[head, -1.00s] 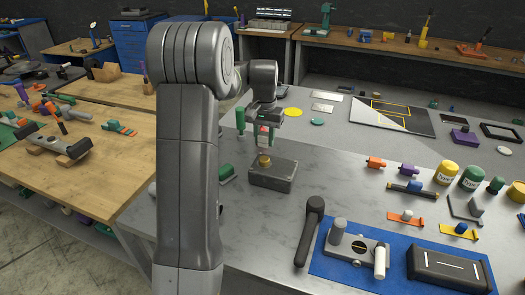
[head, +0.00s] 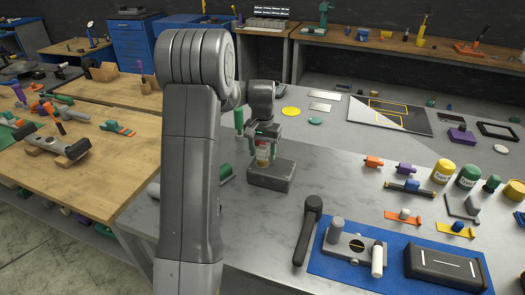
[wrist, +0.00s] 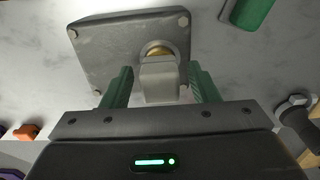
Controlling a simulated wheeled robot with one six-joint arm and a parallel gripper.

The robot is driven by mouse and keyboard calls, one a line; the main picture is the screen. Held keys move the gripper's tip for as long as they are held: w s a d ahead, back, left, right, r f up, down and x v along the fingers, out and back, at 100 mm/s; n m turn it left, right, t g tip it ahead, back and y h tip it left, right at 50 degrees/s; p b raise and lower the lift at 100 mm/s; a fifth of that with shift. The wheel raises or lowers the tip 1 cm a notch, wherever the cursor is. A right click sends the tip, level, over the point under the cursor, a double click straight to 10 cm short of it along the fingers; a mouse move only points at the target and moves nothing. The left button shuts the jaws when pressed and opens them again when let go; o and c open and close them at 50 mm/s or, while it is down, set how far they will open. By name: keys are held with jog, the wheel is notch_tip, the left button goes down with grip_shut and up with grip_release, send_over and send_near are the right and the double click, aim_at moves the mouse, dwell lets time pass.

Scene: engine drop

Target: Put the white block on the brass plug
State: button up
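The white block (wrist: 160,80) stands over the brass plug (wrist: 158,50) in the wrist view and hides most of it. The plug sits on a grey square metal base (wrist: 95,52) with corner bolts. My gripper (wrist: 160,88) is open, with one green finger on each side of the block and a narrow gap on both sides. In the head view my gripper (head: 265,140) is low over the base (head: 268,180), around the block (head: 262,150), which shows a reddish patch. The block appears to rest on the plug; the exact contact is hidden.
A green part (wrist: 250,12) lies beside the base. A black hammer-like tool (head: 308,230) and a blue mat (head: 325,262) with several parts are in front and to the right.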

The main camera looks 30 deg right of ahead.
aim_at(262, 148)
jog(key=shift+r, duration=0.15)
notch_tip(262, 148, up, 12)
jog(key=b, duration=0.1)
dwell(0.5)
